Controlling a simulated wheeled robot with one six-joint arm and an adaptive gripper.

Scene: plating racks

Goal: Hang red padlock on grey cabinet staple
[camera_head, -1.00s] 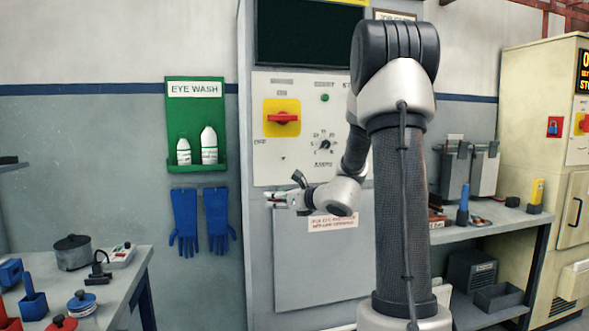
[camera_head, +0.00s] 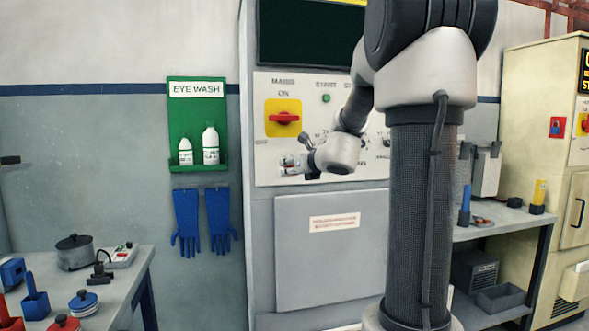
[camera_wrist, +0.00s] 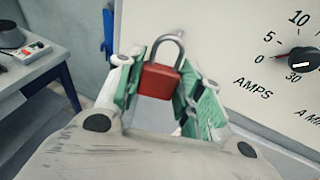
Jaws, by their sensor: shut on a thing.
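In the wrist view, a red padlock (camera_wrist: 159,80) with a silver shackle is held between the green-padded fingers of my gripper (camera_wrist: 159,92). Its shackle points up and is closed as far as I can see. In the head view, my gripper (camera_head: 290,166) is in front of the lower left of the white control panel on the grey cabinet (camera_head: 260,270).
The panel has a red switch on a yellow plate (camera_head: 284,117), above my gripper, and an amps dial (camera_wrist: 302,60). Blue gloves (camera_head: 204,218) and an eye wash station (camera_head: 196,125) are on the wall to the left. A bench (camera_head: 125,290) stands at lower left.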

